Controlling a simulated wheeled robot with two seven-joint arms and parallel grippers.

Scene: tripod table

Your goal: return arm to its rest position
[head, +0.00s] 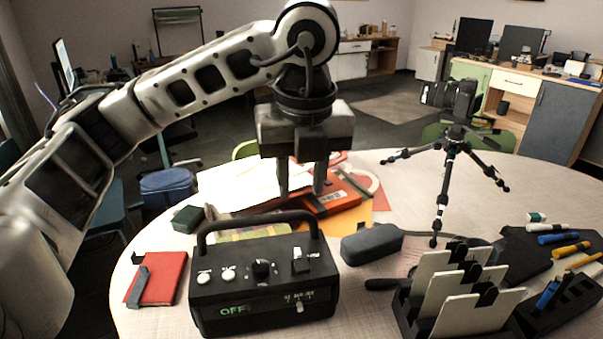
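My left arm (185,85) comes in from the left, arches over the back of the table and bends down at the wrist. My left gripper (301,190) points straight down over the papers and an orange-red box (335,198). Its two fingers are apart with nothing seen between them. I cannot tell exactly how high the fingertips are above the box. My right arm and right gripper are not in view.
The round table (400,172) holds a black control box (262,285) with a handle, a red notebook (160,279), a grey case (372,243), a camera on a tripod (444,185), a card rack (405,308) and several markers (557,238). The table's back right is clear.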

